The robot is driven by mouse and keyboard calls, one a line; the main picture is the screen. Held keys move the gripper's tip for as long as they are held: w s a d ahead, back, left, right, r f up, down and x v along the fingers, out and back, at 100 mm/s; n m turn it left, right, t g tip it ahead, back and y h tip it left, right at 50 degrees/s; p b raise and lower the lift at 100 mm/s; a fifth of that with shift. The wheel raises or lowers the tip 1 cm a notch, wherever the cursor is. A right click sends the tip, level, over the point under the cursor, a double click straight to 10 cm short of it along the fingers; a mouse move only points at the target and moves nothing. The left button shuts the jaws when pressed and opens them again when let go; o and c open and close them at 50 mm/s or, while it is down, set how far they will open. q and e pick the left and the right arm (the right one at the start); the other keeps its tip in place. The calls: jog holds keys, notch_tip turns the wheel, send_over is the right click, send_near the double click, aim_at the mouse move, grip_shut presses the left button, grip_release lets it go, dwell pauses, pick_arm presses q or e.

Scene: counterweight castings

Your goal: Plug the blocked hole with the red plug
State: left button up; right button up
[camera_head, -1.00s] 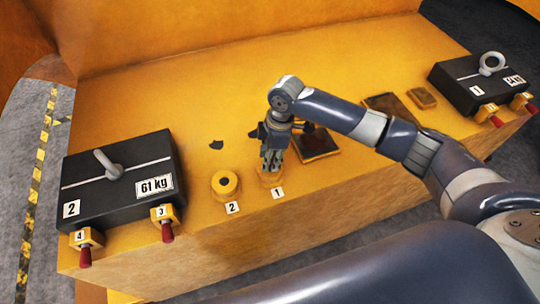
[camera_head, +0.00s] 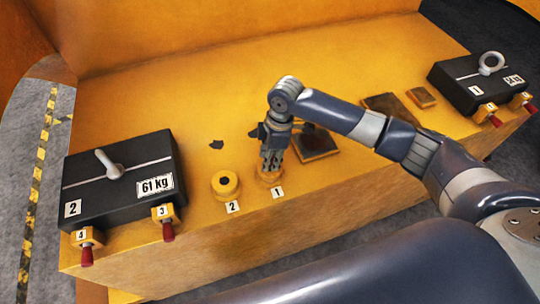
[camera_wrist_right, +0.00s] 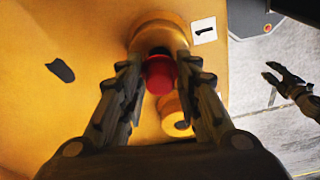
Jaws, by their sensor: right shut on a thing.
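My right gripper (camera_head: 270,168) is over the yellow ring-shaped boss labelled 1 (camera_head: 270,180). In the right wrist view its fingers are shut on the red plug (camera_wrist_right: 159,76). The plug's dark end points at boss 1 (camera_wrist_right: 160,32); I cannot tell whether it has entered the hole, which the plug and fingers hide. The boss labelled 2 (camera_head: 226,190) stands just left, with a dark centre; it also shows in the wrist view (camera_wrist_right: 176,120). What appears to be my left gripper (camera_wrist_right: 286,80) is at the wrist view's right, fingers apart and empty, outside the head view.
A black 61 kg casting (camera_head: 120,190) stands left, with red-tipped yellow fittings 3 (camera_head: 162,213) and 4 (camera_head: 88,238) at its front. Another black casting (camera_head: 470,92) is far right. The deck's back left is clear.

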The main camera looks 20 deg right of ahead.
jog(key=shift+f, duration=0.15)
jog(key=shift+f, duration=0.75)
jog(key=shift+r, duration=0.15)
jog(key=shift+r, duration=0.8)
jog(key=shift+f, duration=0.2)
dwell(0.9)
jog(key=shift+f, duration=0.8)
jog(key=shift+r, duration=0.1)
jog(key=shift+r, duration=0.1)
jog(key=shift+r, duration=0.8)
